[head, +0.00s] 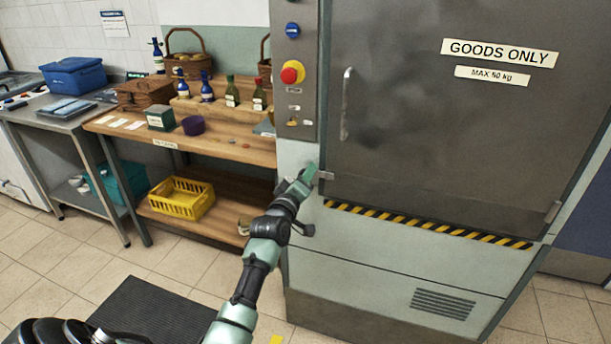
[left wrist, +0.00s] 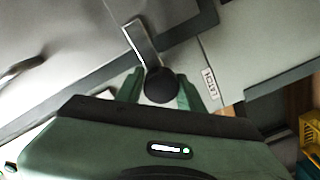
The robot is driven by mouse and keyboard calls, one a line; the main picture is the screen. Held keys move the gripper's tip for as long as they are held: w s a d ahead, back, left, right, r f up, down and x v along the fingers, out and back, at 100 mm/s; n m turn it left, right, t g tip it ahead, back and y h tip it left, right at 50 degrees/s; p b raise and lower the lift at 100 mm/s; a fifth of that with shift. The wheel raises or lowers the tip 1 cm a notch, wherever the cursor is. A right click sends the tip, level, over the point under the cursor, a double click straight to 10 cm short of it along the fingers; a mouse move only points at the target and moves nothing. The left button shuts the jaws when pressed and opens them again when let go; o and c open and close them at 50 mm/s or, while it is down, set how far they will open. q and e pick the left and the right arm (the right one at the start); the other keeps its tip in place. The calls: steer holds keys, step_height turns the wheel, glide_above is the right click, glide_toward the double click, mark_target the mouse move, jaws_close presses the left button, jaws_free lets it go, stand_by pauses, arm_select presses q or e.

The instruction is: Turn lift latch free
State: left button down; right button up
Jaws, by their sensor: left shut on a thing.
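The goods lift door (head: 400,120) is a large grey panel and looks shut. The latch is a flat metal bar (left wrist: 141,42) with a round dark knob (left wrist: 161,86) at its near end. In the head view the latch bar (head: 326,175) shows as a small metal piece at the door's lower left edge, lying across onto the door. My left gripper (head: 308,174) is at the frame beside that edge. In the left wrist view my left gripper's green fingers (left wrist: 160,92) are shut on the knob, one on each side. My right gripper is not in view.
A vertical handle (head: 346,104) is on the door above the latch. A control panel with a red button (head: 292,72) is on the frame. A wooden workbench (head: 235,150) with baskets and bottles stands left of the lift. A dark mat (head: 150,312) lies on the floor.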

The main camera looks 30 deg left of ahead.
arm_select(q)
steer(key=shift+d+f+n+p, duration=0.1)
steer(key=shift+f+n+p, duration=0.2)
steer(key=shift+n, duration=0.5)
steer(key=shift+d+f+n+p, duration=0.1)
steer(key=shift+f+n+p, duration=0.2)
steer(key=shift+n, duration=0.5)
steer(key=shift+d+r+n+p, duration=0.1)
steer(key=shift+n+p, duration=0.65)
steer(key=shift+n, duration=1.75)
steer(key=shift+r+n+p, duration=0.15)
steer(key=shift+n+p, duration=0.35)
steer(key=shift+n, duration=1.8)
steer(key=shift+r+n+p, duration=0.2)
steer(key=shift+n+p, duration=0.2)
steer(key=shift+n, duration=1.1)
steer(key=shift+w+a+r+n, duration=0.1)
steer(key=shift+a+r+n, duration=0.15)
steer(key=shift+n, duration=0.25)
